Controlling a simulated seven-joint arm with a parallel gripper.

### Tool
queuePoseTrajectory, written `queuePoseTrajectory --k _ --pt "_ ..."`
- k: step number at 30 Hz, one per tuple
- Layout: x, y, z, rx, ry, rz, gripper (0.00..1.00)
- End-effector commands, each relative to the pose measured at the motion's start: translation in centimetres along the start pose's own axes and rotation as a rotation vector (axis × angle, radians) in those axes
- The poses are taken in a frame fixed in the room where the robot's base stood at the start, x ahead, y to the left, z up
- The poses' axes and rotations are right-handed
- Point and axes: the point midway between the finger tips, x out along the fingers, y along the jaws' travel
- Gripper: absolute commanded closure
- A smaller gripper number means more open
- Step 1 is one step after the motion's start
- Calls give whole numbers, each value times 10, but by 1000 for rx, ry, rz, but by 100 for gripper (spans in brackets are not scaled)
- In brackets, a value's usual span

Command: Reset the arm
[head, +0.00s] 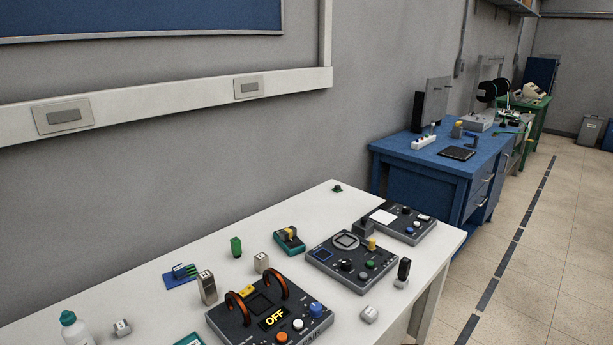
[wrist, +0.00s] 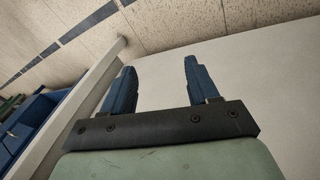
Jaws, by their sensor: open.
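My gripper (wrist: 157,82) shows in the wrist view with its two blue fingers spread apart and nothing between them. It is over or near the edge of the white table (wrist: 240,75), with the floor beyond. My gripper and arm do not show in the head view.
A third panel (head: 400,222) stands farther back. Several small blocks, a green part (head: 236,246), a blue part (head: 181,277) and a white bottle (head: 75,329) are spread on the table. A blue desk (head: 430,165) stands beyond.

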Motion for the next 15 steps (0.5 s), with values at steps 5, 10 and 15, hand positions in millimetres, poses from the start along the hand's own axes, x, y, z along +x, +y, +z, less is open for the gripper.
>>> queuePoseTrajectory --k 5,10,15 --pt "-8 -104 55 105 -139 -151 40" --pt "-27 -190 112 207 -301 -269 40" --pt "-60 -266 174 302 -494 -358 40"
